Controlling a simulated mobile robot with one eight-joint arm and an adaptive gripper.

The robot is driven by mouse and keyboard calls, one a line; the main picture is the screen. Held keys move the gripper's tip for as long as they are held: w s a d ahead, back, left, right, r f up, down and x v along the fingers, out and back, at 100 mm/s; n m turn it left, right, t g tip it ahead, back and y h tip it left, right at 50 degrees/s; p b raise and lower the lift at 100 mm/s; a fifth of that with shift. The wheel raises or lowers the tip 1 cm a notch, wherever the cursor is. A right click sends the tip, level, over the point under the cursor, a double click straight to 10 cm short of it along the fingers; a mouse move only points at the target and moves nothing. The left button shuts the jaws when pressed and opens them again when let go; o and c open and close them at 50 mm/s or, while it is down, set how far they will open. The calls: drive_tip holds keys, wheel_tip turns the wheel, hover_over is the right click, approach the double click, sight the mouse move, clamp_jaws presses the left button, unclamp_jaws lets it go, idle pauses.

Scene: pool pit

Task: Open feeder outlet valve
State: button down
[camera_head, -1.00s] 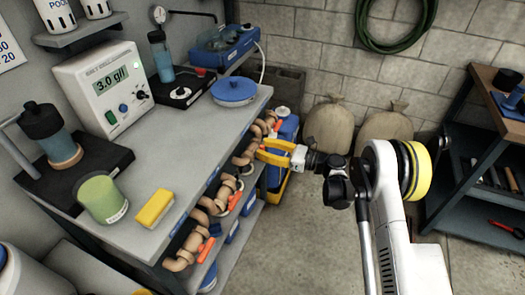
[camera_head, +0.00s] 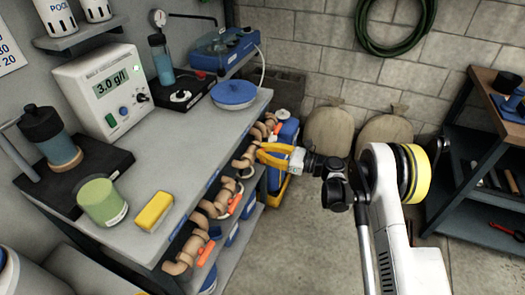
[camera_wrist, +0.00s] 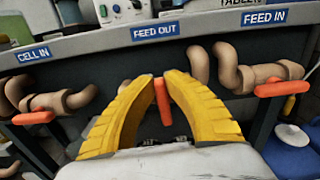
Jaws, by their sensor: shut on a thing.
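In the wrist view, the yellow fingers of my gripper (camera_wrist: 160,82) are closed on an orange valve handle (camera_wrist: 163,108) below the blue "FEED OUT" label (camera_wrist: 155,32). The handle's visible part points down the picture between the fingers. Its pipe is mostly hidden behind the fingers. In the head view, my gripper (camera_head: 262,152) is at the bench front, against the row of tan pipes (camera_head: 243,162); the held handle cannot be made out there.
Orange handles under "CELL IN" (camera_wrist: 34,117) and "FEED IN" (camera_wrist: 282,88) lie crosswise on either side. The grey bench (camera_head: 180,140) overhangs the pipes. A blue container (camera_head: 287,133) stands beyond them. Open floor (camera_head: 310,230) lies right of the bench.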

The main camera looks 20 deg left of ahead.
sight(253, 158)
drive_tip(key=n, duration=0.3)
drive_tip(key=s+n, duration=0.1)
drive_tip(key=n, duration=0.2)
drive_tip(key=s+f+n, duration=0.1)
drive_tip(key=n, duration=0.2)
drive_tip(key=shift+a, duration=0.1)
drive_tip(key=n, duration=0.3)
drive_tip(key=f+n, duration=0.1)
drive_tip(key=shift+s+n, duration=0.3)
drive_tip(key=shift+f+n, duration=0.25)
drive_tip(key=shift+n, duration=0.7)
drive_tip(key=shift+f+n, duration=0.2)
drive_tip(key=shift+n, duration=0.75)
drive_tip(key=c, duration=1.4)
unclamp_jaws()
